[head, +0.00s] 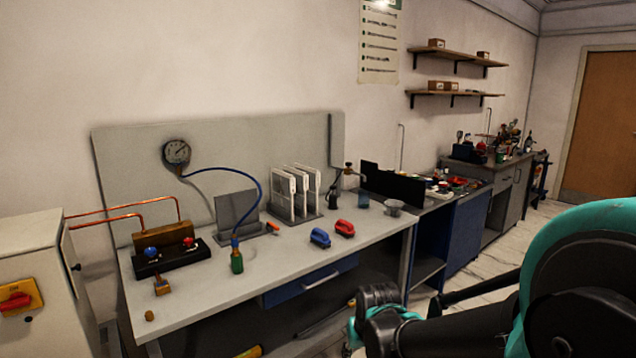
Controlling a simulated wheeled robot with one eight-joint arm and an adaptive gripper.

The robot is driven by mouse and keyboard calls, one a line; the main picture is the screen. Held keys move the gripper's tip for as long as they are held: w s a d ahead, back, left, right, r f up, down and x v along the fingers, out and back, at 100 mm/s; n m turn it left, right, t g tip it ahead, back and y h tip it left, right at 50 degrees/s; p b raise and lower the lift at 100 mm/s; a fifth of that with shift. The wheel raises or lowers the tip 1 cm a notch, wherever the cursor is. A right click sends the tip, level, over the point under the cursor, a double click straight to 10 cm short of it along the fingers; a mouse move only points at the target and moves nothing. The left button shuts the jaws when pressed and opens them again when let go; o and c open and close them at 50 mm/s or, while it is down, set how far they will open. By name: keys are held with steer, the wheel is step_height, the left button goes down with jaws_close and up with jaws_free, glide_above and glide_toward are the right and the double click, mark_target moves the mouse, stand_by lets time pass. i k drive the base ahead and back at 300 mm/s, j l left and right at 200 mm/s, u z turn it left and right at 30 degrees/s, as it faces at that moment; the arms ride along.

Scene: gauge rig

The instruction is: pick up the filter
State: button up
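I cannot tell for sure which thing is the filter. Several upright white-framed panels (285,190) stand in a dark rack (297,217) at the back middle of the grey bench, and they look like flat filters. A small pale grey cup-shaped piece (393,207) sits near the bench's right end. My gripper (372,318) is in front of the bench, below the level of its top and well apart from the panels. It is dark with teal parts, and its fingers are too unclear to read. Nothing is seen held in it.
A cabinet (35,285) stands left.

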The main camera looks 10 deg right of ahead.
mark_target(284, 184)
steer(key=u, duration=0.25)
steer(key=i+l+u, duration=0.15)
steer(key=u, duration=0.2)
steer(key=l+u, duration=0.4)
steer(key=i+l+u, duration=0.1)
steer(key=l+u, duration=0.25)
